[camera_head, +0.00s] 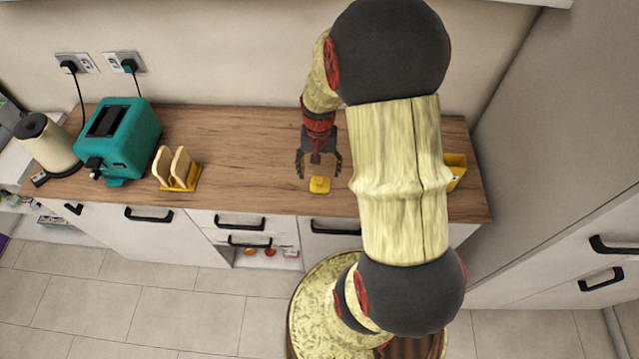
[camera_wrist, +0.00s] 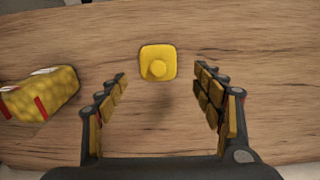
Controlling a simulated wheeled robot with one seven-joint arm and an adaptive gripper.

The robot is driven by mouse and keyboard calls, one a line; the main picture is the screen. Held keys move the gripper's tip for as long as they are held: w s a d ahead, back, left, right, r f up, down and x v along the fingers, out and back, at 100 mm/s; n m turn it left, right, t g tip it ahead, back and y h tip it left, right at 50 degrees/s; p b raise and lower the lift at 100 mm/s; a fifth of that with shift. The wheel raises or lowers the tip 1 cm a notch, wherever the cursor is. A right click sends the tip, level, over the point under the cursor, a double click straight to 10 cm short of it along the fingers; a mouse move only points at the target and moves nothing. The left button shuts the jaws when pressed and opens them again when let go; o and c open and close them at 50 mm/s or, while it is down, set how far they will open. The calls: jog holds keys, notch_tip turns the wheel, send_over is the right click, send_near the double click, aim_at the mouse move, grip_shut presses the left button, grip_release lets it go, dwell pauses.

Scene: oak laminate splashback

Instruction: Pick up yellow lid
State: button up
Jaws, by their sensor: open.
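The yellow lid (camera_head: 319,185) lies on the wooden counter near its front edge. In the wrist view the lid (camera_wrist: 158,63) is a rounded square with a round knob on top, lying knob up. My gripper (camera_head: 318,172) is open and empty above the counter, close to the lid. In the wrist view its fingers (camera_wrist: 162,85) are spread wide, one on each side of the lid's line. The lid lies between and just beyond the fingertips, touching neither.
A yellow container (camera_head: 456,170) stands at the right, partly hidden by my arm. Toast in a yellow rack (camera_head: 177,170), a teal toaster (camera_head: 126,138) and a kettle (camera_head: 47,143) stand at the left. The counter (camera_head: 240,150) between the rack and my gripper is clear.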

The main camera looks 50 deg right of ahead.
aim_at(320, 180)
notch_tip(320, 180, down, 6)
jog(key=shift+s+d+r+b, duration=0.1)
jog(key=shift+s+r+b, duration=0.05)
jog(key=shift+b, duration=0.6)
jog(key=shift+c, duration=1.4)
jog(key=shift+r, duration=0.1)
jog(key=c, duration=0.7)
